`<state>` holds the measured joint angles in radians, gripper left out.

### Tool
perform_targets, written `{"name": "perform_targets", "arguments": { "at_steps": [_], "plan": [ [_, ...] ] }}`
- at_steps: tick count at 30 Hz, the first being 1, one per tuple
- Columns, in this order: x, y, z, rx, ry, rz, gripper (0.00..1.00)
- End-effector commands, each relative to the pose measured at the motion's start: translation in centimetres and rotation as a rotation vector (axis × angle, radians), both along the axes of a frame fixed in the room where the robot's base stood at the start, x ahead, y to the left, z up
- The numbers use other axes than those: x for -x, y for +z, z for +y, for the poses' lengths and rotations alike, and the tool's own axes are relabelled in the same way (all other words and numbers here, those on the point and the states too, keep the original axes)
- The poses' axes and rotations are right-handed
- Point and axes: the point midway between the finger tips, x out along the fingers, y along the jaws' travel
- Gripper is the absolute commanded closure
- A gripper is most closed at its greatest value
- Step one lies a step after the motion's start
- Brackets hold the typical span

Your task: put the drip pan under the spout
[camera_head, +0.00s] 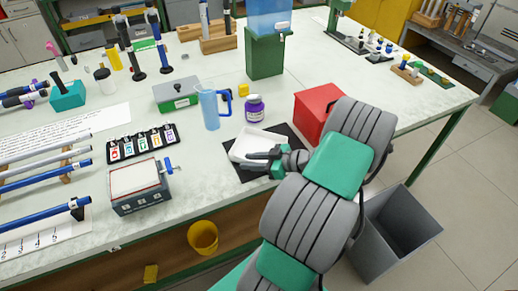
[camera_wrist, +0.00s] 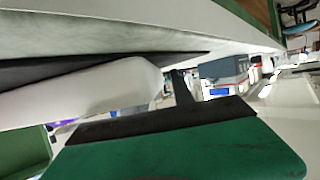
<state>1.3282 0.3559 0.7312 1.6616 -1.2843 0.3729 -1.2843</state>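The drip pan looks to be the shallow white tray (camera_head: 242,148) on a black mat (camera_head: 286,131) near the table's front edge. It also shows as a pale rounded shape in the wrist view (camera_wrist: 100,97). My gripper (camera_head: 252,156) is at the pan's right front side, its dark fingers reaching left over or against it. The views do not show clearly whether the fingers are closed on its rim. The spout (camera_head: 283,36) is on a blue tank (camera_head: 268,14) atop a green stand (camera_head: 266,55) at the back, away from the pan.
A red box (camera_head: 315,110) stands right of the mat. Table space right of the green stand is clear. A grey bin (camera_head: 395,232) is on the floor.

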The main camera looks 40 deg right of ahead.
Motion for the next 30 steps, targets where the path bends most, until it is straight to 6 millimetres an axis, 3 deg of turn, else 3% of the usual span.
{"name": "perform_targets", "arguments": {
  "at_steps": [2, 13, 30],
  "plan": [
    [0.03, -0.01, -0.04, 0.0, -0.001, 0.0, 0.71],
    [0.09, 0.0, -0.09, 0.0, -0.001, 0.0, 1.0],
    [0.09, 0.01, -0.1, 0.0, -0.001, 0.0, 1.0]
  ]
}}
